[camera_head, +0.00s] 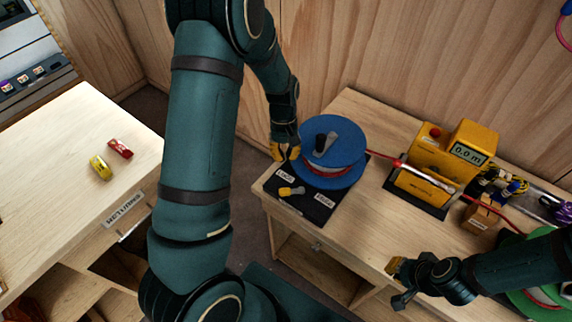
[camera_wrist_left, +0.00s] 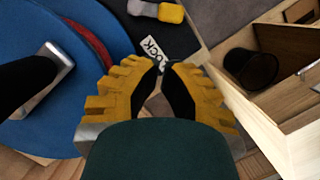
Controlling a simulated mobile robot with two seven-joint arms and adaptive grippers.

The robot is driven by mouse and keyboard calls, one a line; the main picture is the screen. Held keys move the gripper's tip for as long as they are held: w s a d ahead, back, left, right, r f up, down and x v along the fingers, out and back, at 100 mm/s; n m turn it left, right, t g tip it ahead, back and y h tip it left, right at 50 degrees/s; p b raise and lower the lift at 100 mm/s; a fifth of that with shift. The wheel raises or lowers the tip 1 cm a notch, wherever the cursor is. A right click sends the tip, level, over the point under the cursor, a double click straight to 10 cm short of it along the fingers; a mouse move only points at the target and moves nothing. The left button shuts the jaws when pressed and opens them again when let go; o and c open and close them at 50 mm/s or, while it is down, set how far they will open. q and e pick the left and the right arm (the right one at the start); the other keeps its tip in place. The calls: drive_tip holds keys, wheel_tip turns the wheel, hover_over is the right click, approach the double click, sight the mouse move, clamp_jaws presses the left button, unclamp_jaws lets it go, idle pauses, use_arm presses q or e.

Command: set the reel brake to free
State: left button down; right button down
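The reel brake lever (camera_head: 291,191) is a small grey lever with a yellow end. It lies on a black plate (camera_head: 315,212) in front of the blue reel (camera_head: 332,177). The lever also shows at the top of the left wrist view (camera_wrist_left: 157,10). A white label (camera_head: 285,173), reading LOCK in the wrist view (camera_wrist_left: 149,47), lies near my left gripper. A second label (camera_head: 323,200) is too small to read surely. My left gripper (camera_head: 284,152) is beside the reel, above the plate's back-left edge. In the wrist view its fingertips (camera_wrist_left: 160,68) nearly meet, empty. My right gripper (camera_head: 396,282) is open and empty near the bench's front edge.
The reel's crank (camera_head: 324,145) has a black knob. A red rope (camera_head: 385,160) runs right to the yellow meter (camera_head: 430,165) reading 0.0 m. A returns bench (camera_head: 50,150) at left holds red and yellow pieces.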

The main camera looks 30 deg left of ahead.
sight(287, 185)
use_arm(q)
drive_tip(key=x, duration=0.9)
use_arm(e)
drive_tip(key=shift+f, duration=0.1)
use_arm(q)
drive_tip(key=shift+d, duration=0.1)
use_arm(e)
drive_tip(key=shift+a, duration=0.1)
